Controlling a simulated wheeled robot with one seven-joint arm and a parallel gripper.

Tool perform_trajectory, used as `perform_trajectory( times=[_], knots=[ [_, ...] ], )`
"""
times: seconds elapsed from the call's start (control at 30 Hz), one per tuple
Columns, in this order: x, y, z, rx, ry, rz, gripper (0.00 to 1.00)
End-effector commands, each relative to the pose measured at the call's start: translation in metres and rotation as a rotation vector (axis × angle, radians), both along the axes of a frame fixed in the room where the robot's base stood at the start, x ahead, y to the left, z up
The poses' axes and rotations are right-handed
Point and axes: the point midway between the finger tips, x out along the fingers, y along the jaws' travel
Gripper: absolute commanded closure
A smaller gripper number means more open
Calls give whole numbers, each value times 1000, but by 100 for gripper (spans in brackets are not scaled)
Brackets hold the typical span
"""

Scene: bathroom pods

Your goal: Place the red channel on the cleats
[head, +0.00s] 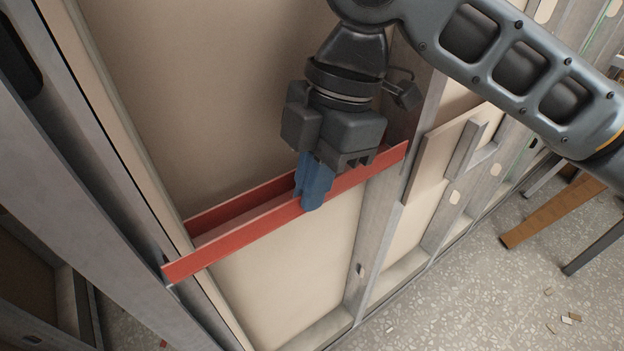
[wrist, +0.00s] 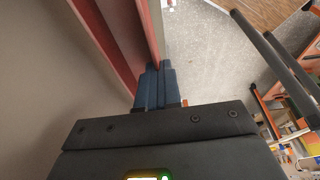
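The red channel (head: 245,238) lies across the wall bay in the head view, its open side up. Its left end overlaps the left metal stud and its right end reaches the right stud. My gripper (head: 312,190) is above it, pointing down, with its blue fingers at the near wall of the channel, right of the middle. The fingers look closed on that wall. In the wrist view the red channel (wrist: 112,40) runs up from the blue fingertips (wrist: 154,82). I cannot make out the cleats; the channel's underside and ends hide where they may be.
Metal studs (head: 375,235) stand on both sides of the bay, with beige board (head: 290,275) behind. A board piece (head: 440,160) is fixed at the right bay.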

Motion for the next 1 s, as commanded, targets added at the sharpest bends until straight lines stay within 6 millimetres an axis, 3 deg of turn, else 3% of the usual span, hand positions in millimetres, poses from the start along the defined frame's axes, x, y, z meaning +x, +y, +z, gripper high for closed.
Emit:
perform_trajectory(
  times=[0.17,0.2,0.43,0.77,1.0],
  knots=[
    [0,0,-3,1,1,0,100],
    [0,0,-2,1,1,0,93],
    [0,0,-2,0,0,0,71],
    [0,0,3,0,0,0,70],
    [4,-6,34,2,1,-2,70]
  ],
)
